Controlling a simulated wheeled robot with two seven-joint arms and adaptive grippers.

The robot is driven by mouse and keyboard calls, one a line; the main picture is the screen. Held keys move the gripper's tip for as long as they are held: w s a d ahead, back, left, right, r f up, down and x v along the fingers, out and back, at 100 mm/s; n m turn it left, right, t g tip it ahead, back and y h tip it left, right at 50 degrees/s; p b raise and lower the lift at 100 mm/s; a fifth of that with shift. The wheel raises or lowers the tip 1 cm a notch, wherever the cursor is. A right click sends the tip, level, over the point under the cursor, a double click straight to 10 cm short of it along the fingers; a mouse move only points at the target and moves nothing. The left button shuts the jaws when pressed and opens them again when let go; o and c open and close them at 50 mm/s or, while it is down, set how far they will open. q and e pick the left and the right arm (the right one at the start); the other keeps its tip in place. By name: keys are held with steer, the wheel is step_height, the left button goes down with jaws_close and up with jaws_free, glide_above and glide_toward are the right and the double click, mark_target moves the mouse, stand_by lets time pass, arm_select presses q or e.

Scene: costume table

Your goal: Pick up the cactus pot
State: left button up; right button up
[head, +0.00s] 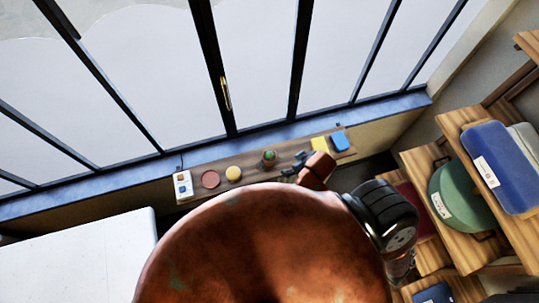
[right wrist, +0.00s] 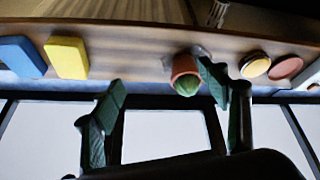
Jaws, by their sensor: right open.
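The cactus pot (head: 269,156) stands on a narrow wooden shelf (head: 245,174) below the window. It is a small terracotta pot with a round green cactus. In the right wrist view the pot (right wrist: 181,66) and its green top (right wrist: 187,86) show close to the right-hand finger. My right gripper (head: 297,166) is open, just right of the pot in the head view. In the right wrist view the gripper (right wrist: 161,80) has its fingers wide apart and nothing held. I cannot tell whether the right-hand finger touches the pot. My left gripper is not in view.
A yellow block (head: 319,144) and a blue block (head: 339,140) lie to the pot's right. A yellow disc (head: 233,173), a reddish disc (head: 210,179) and a white panel (head: 183,185) lie to its left. Wooden shelves with hats (head: 460,196) stand at right.

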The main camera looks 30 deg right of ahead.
steer(key=n+t+y, duration=0.1)
steer(key=n, duration=0.1)
glide_toward(272, 156)
steer(key=f, duration=0.1)
steer(key=w+f, duration=0.1)
steer(key=w+f+y, duration=0.1)
steer(key=shift+a+f, duration=0.3)
steer(key=shift+f, duration=0.1)
steer(key=shift+w+d+f, duration=0.2)
steer(key=shift+d+f, duration=0.15)
steer(key=shift+f, duration=0.15)
steer(key=shift+w+f, duration=0.15)
steer(key=shift+f, duration=0.1)
steer(key=shift+p+x, duration=0.75)
steer(key=shift+x, duration=2.9)
steer(key=shift+a+r, duration=0.1)
steer(key=shift+c, duration=0.3)
steer(key=c, duration=1.3)
steer(key=shift+w, duration=0.1)
